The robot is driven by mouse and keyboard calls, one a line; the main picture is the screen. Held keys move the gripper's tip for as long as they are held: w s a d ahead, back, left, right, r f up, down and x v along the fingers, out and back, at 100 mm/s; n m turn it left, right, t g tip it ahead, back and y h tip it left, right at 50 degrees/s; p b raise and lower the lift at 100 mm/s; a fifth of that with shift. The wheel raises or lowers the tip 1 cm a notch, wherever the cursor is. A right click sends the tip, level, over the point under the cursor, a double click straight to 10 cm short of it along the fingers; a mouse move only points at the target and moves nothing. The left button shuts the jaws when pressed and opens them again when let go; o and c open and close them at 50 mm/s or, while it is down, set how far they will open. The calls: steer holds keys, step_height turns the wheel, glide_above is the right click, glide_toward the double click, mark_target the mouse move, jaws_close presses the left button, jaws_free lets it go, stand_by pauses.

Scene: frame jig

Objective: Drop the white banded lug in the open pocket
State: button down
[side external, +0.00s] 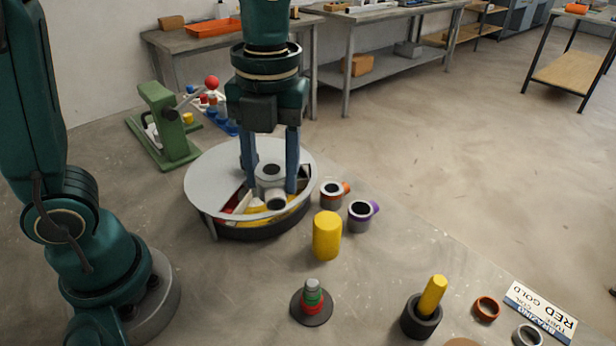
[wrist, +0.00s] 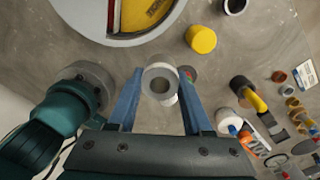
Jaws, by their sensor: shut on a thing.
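My gripper (side external: 270,185) points down with its two blue fingers shut on a pale grey-white lug (side external: 269,173), which has a dark round hole in its end. The lug also shows between the fingertips in the wrist view (wrist: 157,82). A round grey-lidded drum (side external: 208,180) has an open section at its front with red, yellow and white parts showing. In the side view the lug overlaps this opening; a second pale form with a dark hole (side external: 276,201) shows just below it. In the wrist view the drum rim (wrist: 118,40) lies beyond the lug. The lug's band is not clear.
A yellow cylinder (side external: 327,236) and two grey cups with orange (side external: 333,193) and purple (side external: 361,215) tabs stand right of the drum. A ringed peg (side external: 312,300) and a dark cup with a yellow rod (side external: 422,318) stand in front. A green stand (side external: 165,125) is behind left.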

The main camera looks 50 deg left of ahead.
mark_target(272, 162)
steer(key=shift+w+a+r, duration=0.1)
steer(key=shift+a+r, duration=0.25)
steer(key=shift+r, duration=0.4)
steer(key=shift+a+r, duration=0.35)
steer(key=shift+r, duration=0.35)
steer(key=shift+w, duration=0.1)
steer(key=shift+w+d+f, duration=0.1)
steer(key=shift+w, duration=0.2)
steer(key=shift+w+a+f+n+h, duration=0.15)
steer(key=shift+w+a+f+n, duration=0.7)
steer(key=shift+a+f, duration=0.8)
steer(key=shift+w+a+f+n+h, duration=0.2)
steer(key=shift+w+a+f+n, duration=0.3)
steer(key=shift+a+f+n, duration=1.2)
steer(key=shift+w+a+f+n+h, duration=0.15)
steer(key=shift+w+a+f+n, duration=0.45)
steer(key=shift+f, duration=1.8)
steer(key=shift+a+f, duration=0.1)
steer(key=shift+a, duration=0.1)
steer(key=shift+f, duration=1.05)
